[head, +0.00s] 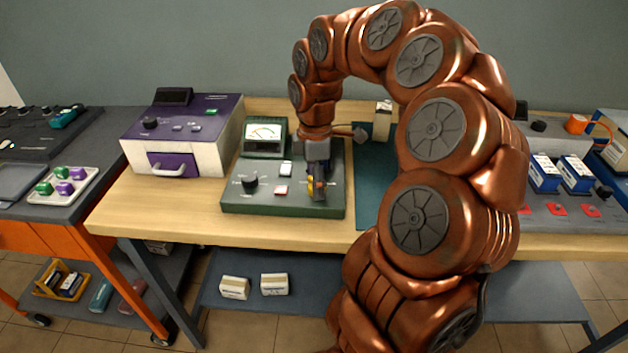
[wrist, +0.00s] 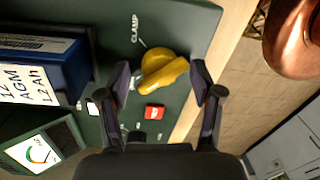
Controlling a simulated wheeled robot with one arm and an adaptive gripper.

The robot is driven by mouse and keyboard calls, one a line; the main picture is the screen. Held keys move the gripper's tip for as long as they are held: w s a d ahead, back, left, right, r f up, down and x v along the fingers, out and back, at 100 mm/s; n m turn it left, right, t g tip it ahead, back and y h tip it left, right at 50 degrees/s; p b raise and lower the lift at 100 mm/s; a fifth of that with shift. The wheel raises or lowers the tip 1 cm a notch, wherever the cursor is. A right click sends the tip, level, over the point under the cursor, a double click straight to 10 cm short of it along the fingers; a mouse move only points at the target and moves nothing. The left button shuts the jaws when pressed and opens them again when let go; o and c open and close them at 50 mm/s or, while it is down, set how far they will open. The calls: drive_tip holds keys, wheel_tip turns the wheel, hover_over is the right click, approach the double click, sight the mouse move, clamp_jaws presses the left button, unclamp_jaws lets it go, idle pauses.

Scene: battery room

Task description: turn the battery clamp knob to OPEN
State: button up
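The yellow clamp knob (wrist: 163,72) sits on the green tester panel (wrist: 185,25) in the wrist view, beside a printed CLAMP label. Its bar handle lies slanted. Only a sliver of yellow shows by my gripper in the head view. My gripper (wrist: 161,78) is open, with one dark finger on each side of the knob. The right fingertip is very close to the handle's end; I cannot tell whether it touches. In the head view my gripper (head: 317,185) points down over the right part of the tester (head: 233,205). The OPEN mark is not readable.
A blue battery (wrist: 45,62) stands left of the knob in the wrist view. A red button (wrist: 153,112) is close by. The tester also bears a black knob (head: 250,182) and a meter (head: 264,134). A purple-topped charger (head: 195,125) stands left on the wooden bench (head: 125,205).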

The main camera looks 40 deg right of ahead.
wheel_tip(320, 180, up, 12)
drive_tip(key=shift+w+d, duration=0.15)
drive_tip(key=shift+w, duration=0.3)
idle(0.4)
idle(0.5)
drive_tip(key=s+a+m+p, duration=0.4)
drive_tip(key=s+a, duration=0.6)
drive_tip(key=a, duration=0.4)
drive_tip(key=s+a+f+m+p, duration=0.1)
drive_tip(key=s+a+f+m, duration=0.1)
drive_tip(key=s+m, duration=0.2)
drive_tip(key=s+a+f+m+g+p, duration=0.1)
drive_tip(key=s+a+f+m+p, duration=0.1)
drive_tip(key=s, duration=0.8)
drive_tip(key=shift+s+f+m, duration=0.15)
drive_tip(key=shift+f+m, duration=0.7)
drive_tip(key=shift+m, duration=0.25)
